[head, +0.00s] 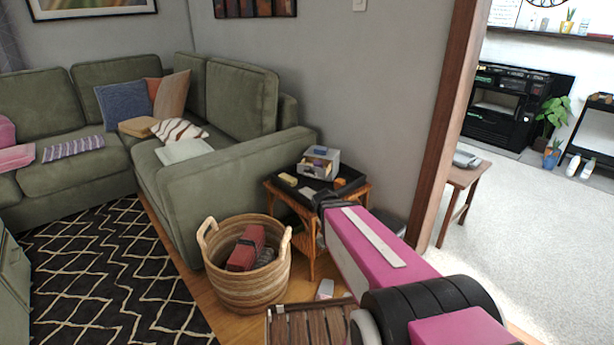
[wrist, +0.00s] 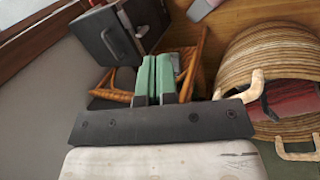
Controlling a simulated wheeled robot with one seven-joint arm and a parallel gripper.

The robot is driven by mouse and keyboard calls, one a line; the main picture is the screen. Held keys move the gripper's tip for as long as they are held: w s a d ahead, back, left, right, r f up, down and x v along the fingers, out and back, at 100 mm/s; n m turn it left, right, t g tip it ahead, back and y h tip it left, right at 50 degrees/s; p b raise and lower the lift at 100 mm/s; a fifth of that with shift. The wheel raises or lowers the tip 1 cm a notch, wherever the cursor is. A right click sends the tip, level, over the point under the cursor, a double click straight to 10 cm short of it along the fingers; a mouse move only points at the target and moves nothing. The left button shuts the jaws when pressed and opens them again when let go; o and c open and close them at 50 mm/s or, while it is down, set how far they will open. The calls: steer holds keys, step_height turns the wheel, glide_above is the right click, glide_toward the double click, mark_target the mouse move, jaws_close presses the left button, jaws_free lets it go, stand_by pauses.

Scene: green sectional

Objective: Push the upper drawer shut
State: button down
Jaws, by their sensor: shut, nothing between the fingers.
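I cannot make out the upper drawer for certain in either view. A grey-green cabinet front (head: 12,280) shows at the left edge of the head view, cut off by the frame. My gripper shows in the wrist view as two green fingers (wrist: 157,78) pressed together, with nothing held between them. In the head view my pink and black arm reaches over the rattan side table (head: 310,235) and hides part of it. The fingers are hidden there. In the wrist view they point toward a dark grey box-like thing (wrist: 103,38) and the orange rattan frame.
A woven basket (head: 250,295) holding a red item stands left of the side table. A green sectional (head: 185,190) lines the wall. A wooden slatted piece (head: 310,325) is at the bottom. A brown door frame (head: 452,110) stands right of my arm. Patterned rug lies left.

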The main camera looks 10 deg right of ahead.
steer(key=w+n+t+h, duration=0.35)
steer(key=w+n, duration=0.25)
steer(key=w, duration=0.2)
steer(key=n+t+h, duration=0.1)
steer(key=n+t, duration=1)
steer(key=n, duration=0.9)
glide_toward(309, 172)
steer(key=x, duration=0.7)
steer(key=shift+w+d+f, duration=0.1)
steer(key=shift+w, duration=0.15)
steer(key=x, duration=0.9)
steer(key=shift+w, duration=0.2)
steer(key=shift+s, duration=0.1)
